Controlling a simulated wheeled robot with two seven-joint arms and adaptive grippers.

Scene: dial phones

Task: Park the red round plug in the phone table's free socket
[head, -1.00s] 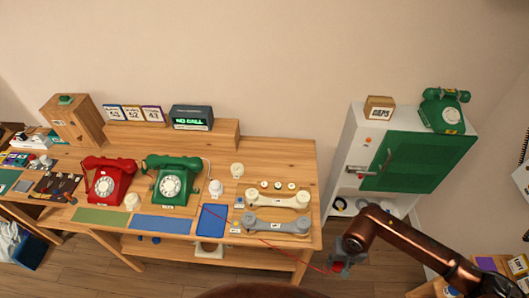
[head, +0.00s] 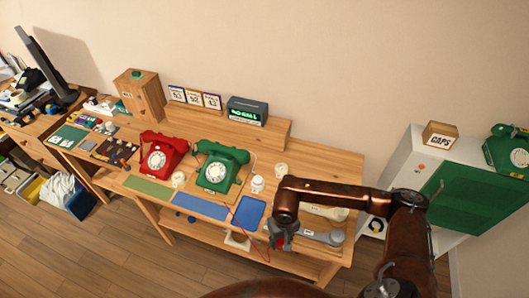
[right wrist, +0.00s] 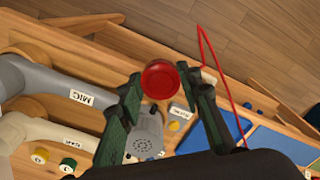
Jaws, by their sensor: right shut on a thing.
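The red round plug (right wrist: 160,78) sits between the fingertips of my right gripper (right wrist: 158,84), which is shut on it; its round red face shows in the right wrist view. In the head view my right gripper (head: 281,240) is over the front edge of the phone table (head: 322,166), near the end of the grey handset, and mostly hides the plug. A thin red cord (right wrist: 226,90) runs down to the table near the blue mat. I cannot make out which socket is free. My left gripper is not in view.
The grey handset (right wrist: 40,82) marked MIC and a white handset (right wrist: 40,132) lie close by. A blue mat (head: 250,211), the green phone (head: 219,168) and the red phone (head: 163,155) are to the left. The green-doored cabinet (head: 470,200) stands right.

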